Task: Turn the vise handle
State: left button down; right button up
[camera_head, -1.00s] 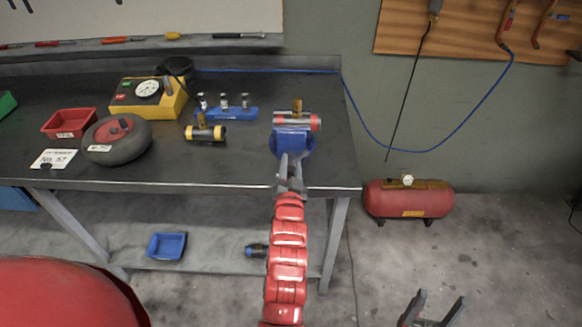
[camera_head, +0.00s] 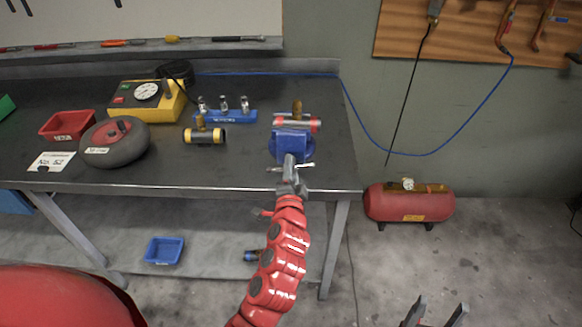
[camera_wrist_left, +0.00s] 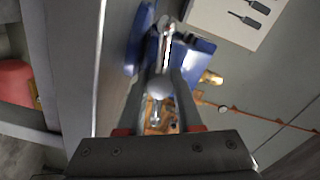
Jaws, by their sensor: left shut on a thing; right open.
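The blue vise (camera_head: 290,145) sits at the front right of the workbench. A silver cylinder with red ends and a brass fitting (camera_head: 297,122) is at its top. The vise handle (camera_head: 305,166) is a thin silver bar on the front, lying roughly level in the head view. My left gripper (camera_head: 290,172) is shut on the handle near its middle. In the left wrist view, the left fingers (camera_wrist_left: 160,88) close around the handle's round silver hub, with the bar (camera_wrist_left: 167,38) showing past them. My right gripper (camera_head: 438,308) is open and empty, low at the bottom right.
The workbench (camera_head: 220,172) also carries a yellow-ended cylinder (camera_head: 205,135), a blue rack (camera_head: 226,116), a yellow gauge box (camera_head: 150,98), a wheel (camera_head: 114,142) and a red tray (camera_head: 69,124). A red air tank (camera_head: 408,204) stands right of the bench on open floor.

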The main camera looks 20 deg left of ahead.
pick_arm(q)
jog(key=shift+f, duration=0.1)
dwell(0.4)
jog(key=c, duration=0.6)
grip_release()
jog(key=p+v, duration=0.1)
jog(key=v, duration=1.6)
jog(key=shift+s, duration=0.25)
